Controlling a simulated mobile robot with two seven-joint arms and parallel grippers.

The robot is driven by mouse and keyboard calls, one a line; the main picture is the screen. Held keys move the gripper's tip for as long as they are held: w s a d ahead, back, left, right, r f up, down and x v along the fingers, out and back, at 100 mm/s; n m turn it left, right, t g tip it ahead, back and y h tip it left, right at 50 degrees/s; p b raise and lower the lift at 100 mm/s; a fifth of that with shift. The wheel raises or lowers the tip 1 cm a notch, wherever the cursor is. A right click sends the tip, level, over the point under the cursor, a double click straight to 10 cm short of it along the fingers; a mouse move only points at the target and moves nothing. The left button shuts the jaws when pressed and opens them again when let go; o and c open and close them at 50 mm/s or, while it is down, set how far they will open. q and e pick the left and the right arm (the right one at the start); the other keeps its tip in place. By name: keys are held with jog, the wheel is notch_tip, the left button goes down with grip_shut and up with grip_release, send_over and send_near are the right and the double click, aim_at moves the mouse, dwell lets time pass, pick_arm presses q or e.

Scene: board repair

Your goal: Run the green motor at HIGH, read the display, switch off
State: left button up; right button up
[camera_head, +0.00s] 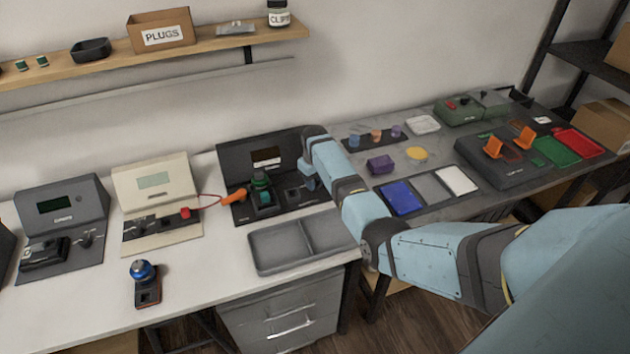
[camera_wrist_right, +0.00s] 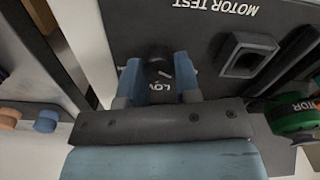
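The dark motor test station (camera_head: 232,160) stands at the back of the white bench. The green motor (camera_head: 261,184) sits upright in it, and its edge shows in the wrist view (camera_wrist_right: 292,118). The station's small display (camera_head: 266,156) looks dark; I cannot read any value. My right gripper (camera_head: 307,181) is at the right part of the station. In the wrist view its two blue fingers (camera_wrist_right: 158,78) straddle a black knob (camera_wrist_right: 157,68), with the word LOW beside it. I cannot tell whether they press on the knob. My left gripper is not in view.
A cream meter (camera_head: 153,181) and a dark grey tester (camera_head: 62,207) stand to the left. An orange probe (camera_head: 234,196) on a red wire lies close to the station. A blue motor (camera_head: 142,270) stands in front. An empty grey tray (camera_head: 280,245) lies before the station.

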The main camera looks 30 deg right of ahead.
jog(key=shift+c, duration=1.2)
